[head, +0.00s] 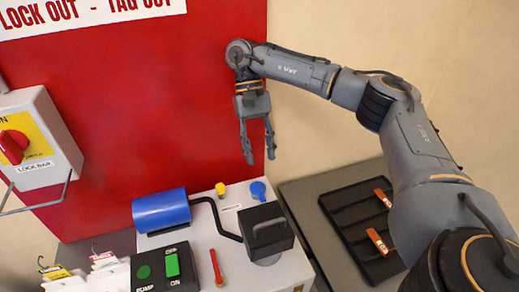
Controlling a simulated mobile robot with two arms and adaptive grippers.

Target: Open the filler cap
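Two small caps stand on the white top of the bender unit (205,255): a yellow one (221,188) and a wider blue one (258,190). I cannot tell from markings which is the filler cap; the label near them is too small to read. My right gripper (259,156) hangs fingers-down in front of the red board, above the blue cap in the picture. Its two fingers are apart with nothing between them, and it touches neither cap. My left gripper is out of view.
A blue cylinder (161,211) with a black hose leads to a black block with a handle (267,231). A red lever (216,268) and pump switch box (163,268) are in front. A black tray (345,222) with orange-brown pieces lies right. A switch box (40,135) hangs left.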

